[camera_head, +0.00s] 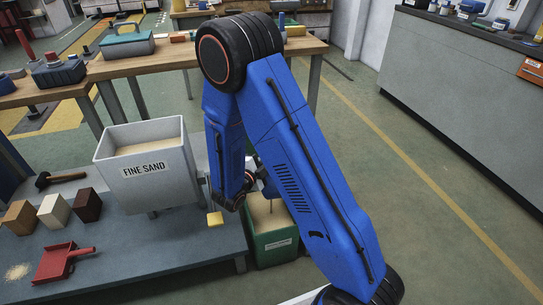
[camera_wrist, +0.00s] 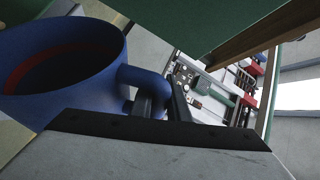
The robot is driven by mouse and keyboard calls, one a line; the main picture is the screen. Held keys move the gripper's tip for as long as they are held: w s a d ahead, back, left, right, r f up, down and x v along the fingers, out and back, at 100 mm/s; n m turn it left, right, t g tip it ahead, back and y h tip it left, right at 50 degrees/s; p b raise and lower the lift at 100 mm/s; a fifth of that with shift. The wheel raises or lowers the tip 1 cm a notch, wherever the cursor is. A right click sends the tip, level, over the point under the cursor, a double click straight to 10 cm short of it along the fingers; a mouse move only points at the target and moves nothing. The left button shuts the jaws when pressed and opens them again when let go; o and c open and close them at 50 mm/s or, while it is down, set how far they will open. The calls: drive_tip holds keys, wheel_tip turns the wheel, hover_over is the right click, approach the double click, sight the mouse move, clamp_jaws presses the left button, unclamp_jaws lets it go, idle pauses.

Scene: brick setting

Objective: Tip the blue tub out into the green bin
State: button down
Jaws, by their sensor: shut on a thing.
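The blue tub (camera_wrist: 115,55) fills the left of the wrist view, tilted in the picture. Its round mouth shows a red band inside, and the interior is dark, so I cannot tell what it holds. My gripper (camera_wrist: 161,100) is shut on the tub's handle (camera_wrist: 146,78). In the head view my arm hides the tub and most of my gripper. The green bin (camera_head: 275,243) stands on the floor beside the low bench, behind my forearm, with sand-coloured material inside. A large green surface crosses the top of the wrist view; I cannot tell whether it is the bin.
A white bin labelled FINE SAND (camera_head: 150,185) stands on the low bench (camera_head: 190,250). A wooden workbench (camera_head: 160,62) stands behind. Floor at right is clear.

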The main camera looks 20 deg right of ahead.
wheel_tip(320, 180, up, 2)
drive_tip(key=m+y, duration=0.2)
drive_tip(key=m, duration=0.1)
drive_tip(key=shift+r+m, duration=0.1)
drive_tip(key=shift+m, duration=0.2)
drive_tip(key=shift+r+m+g+y, duration=0.3)
drive_tip(key=shift+r+m+y, duration=0.1)
drive_tip(key=shift+m, duration=0.5)
